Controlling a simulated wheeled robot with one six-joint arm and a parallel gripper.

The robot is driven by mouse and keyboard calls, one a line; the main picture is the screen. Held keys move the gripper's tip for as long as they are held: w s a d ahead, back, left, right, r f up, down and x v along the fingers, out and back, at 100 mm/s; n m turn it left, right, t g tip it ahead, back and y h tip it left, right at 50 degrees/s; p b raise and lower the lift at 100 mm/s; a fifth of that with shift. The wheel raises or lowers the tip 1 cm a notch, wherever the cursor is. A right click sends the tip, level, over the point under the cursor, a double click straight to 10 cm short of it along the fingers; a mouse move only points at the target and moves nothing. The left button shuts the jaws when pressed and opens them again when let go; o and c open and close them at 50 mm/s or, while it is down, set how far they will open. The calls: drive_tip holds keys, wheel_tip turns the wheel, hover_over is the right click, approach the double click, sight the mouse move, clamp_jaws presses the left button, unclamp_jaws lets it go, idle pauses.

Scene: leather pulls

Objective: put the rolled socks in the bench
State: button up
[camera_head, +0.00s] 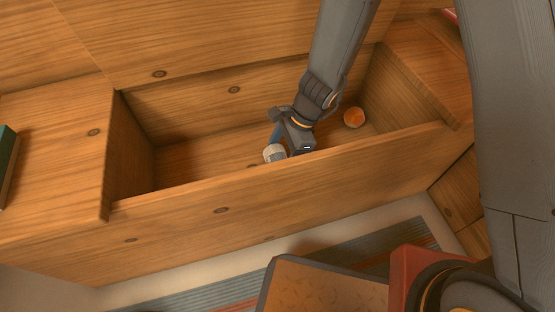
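The bench (190,218) is a wooden box seat with its storage compartment open at the top. My gripper (287,137) reaches down into the compartment, right of its middle and close to the front wall. A small pale grey roll with a blue part (274,153), which looks like the rolled socks, is at the gripper's fingers, inside the compartment outline. The front wall's edge is close below it. One dark finger is seen on its right side; the other finger is mostly hidden. I cannot tell whether the fingers grip the roll or whether it touches the compartment floor.
An orange ball (353,117) lies on the compartment floor to the right of my gripper. The left part of the compartment is empty. A dark green object (6,160) sits on the bench top at the far left. A striped rug (215,298) lies in front.

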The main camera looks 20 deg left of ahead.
drive_tip(key=o, duration=1)
drive_tip(key=shift+f, duration=0.1)
drive_tip(key=shift+o, duration=0.2)
drive_tip(key=s+d+r+n+p, duration=0.1)
drive_tip(key=d+r+n+p, duration=0.2)
drive_tip(key=r, duration=0.8)
drive_tip(key=r+n+p, duration=0.2)
drive_tip(key=r+p, duration=0.2)
drive_tip(key=r, duration=0.6)
drive_tip(key=s+d+r+n+t+h, duration=0.1)
drive_tip(key=s+d+r+n, duration=0.2)
drive_tip(key=s+r+n, duration=0.3)
drive_tip(key=s+d+r+n+t, duration=0.1)
drive_tip(key=s+d+r+n, duration=0.3)
drive_tip(key=s+r+n, duration=0.3)
wheel_tip(320, 180, up, 2)
drive_tip(key=shift+s+d+r+h, duration=0.25)
drive_tip(key=shift+s+h, duration=0.15)
drive_tip(key=shift+s, duration=0.25)
